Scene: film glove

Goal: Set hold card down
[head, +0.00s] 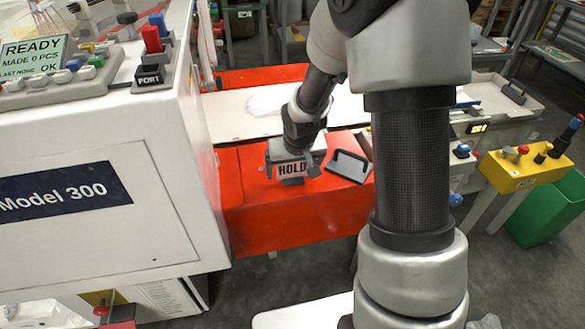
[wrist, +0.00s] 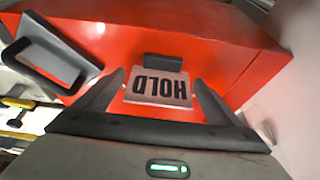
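The hold card (head: 290,170) is a pale plate with black HOLD lettering and a dark block at its lower edge. It is at the red surface (head: 330,215) beside the white machine. In the wrist view the card (wrist: 157,88) appears upside down, with its dark block (wrist: 162,63) on the far side. My gripper (head: 291,168) has its fingers spread on either side of the card, and both fingers show in the wrist view (wrist: 159,78). Narrow gaps seem to show between the fingers and the card. I cannot tell whether the card rests fully on the red surface.
A grey plate with a black handle (head: 349,166) lies just right of the card. The white Model 300 machine (head: 95,205) stands close on the left. A yellow control box (head: 525,167) and a green bin (head: 550,210) are at the right. The red top's front is clear.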

